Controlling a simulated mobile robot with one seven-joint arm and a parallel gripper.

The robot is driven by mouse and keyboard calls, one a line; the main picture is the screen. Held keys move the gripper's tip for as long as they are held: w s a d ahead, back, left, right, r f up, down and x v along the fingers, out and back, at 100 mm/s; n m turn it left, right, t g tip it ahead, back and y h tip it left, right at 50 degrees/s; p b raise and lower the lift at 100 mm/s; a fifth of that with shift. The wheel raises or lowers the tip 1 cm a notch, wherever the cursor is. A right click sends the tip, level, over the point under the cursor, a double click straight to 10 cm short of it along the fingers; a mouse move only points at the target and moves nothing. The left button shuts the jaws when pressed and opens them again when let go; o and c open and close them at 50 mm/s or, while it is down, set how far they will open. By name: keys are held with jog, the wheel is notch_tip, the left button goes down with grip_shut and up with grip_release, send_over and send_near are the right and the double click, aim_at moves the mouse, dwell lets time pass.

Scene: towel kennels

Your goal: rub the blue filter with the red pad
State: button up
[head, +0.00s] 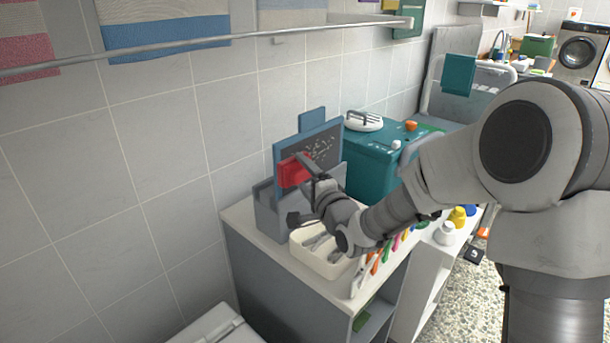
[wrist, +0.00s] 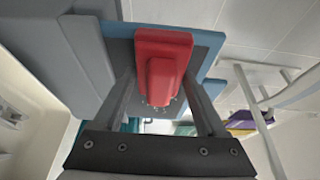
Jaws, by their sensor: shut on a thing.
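The blue filter (head: 324,148) stands upright in a grey holder (head: 268,218) on the counter. It has a blue frame and a dark grey face, with pale specks across the middle and right of that face. My gripper (head: 306,168) is shut on the red pad (head: 291,173), in front of the filter's left part. In the wrist view the pad (wrist: 163,52) sits between my fingers (wrist: 163,78) and overlaps the filter's blue edge (wrist: 205,42). It looks very close to the face; I cannot tell whether it touches. The pad hides part of the filter.
A cream tray (head: 299,252) with utensils lies below my wrist. Coloured-handled tools line the counter's right side. A towel rail (head: 210,43) crosses the wall above.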

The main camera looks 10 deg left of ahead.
aim_at(336, 143)
jog(key=shift+w+a, duration=0.3)
jog(key=shift+a, duration=0.25)
jog(key=shift+w+d, duration=0.5)
jog(key=shift+w, duration=0.25)
jog(key=shift+w+d, duration=0.45)
jog(key=shift+w, duration=0.3)
jog(key=shift+w+d, duration=0.35)
jog(key=shift+w, duration=0.4)
jog(key=shift+w+d, duration=0.35)
jog(key=shift+w, duration=0.4)
jog(key=shift+w+d+p, duration=0.65)
jog(key=shift+w+d, duration=0.2)
jog(key=shift+w, duration=0.6)
jog(key=shift+w+d+p, duration=0.6)
jog(key=shift+w+d, duration=0.25)
jog(key=shift+w, duration=0.55)
jog(key=shift+w+d+p, duration=0.65)
jog(key=shift+w+d, duration=0.2)
jog(key=shift+w, duration=0.6)
jog(key=shift+r, duration=0.1)
jog(key=shift+a, duration=0.1)
jog(key=shift+s+a+b, duration=0.6)
jog(key=shift+s+a, duration=0.8)
jog(key=shift+s, duration=1)
jog(key=shift+s+a+b, duration=0.6)
jog(key=shift+s+a, duration=0.8)
jog(key=shift+s, duration=1.05)
jog(key=shift+s+a+b, duration=0.6)
jog(key=shift+s+a, duration=0.8)
jog(key=shift+s, duration=1)
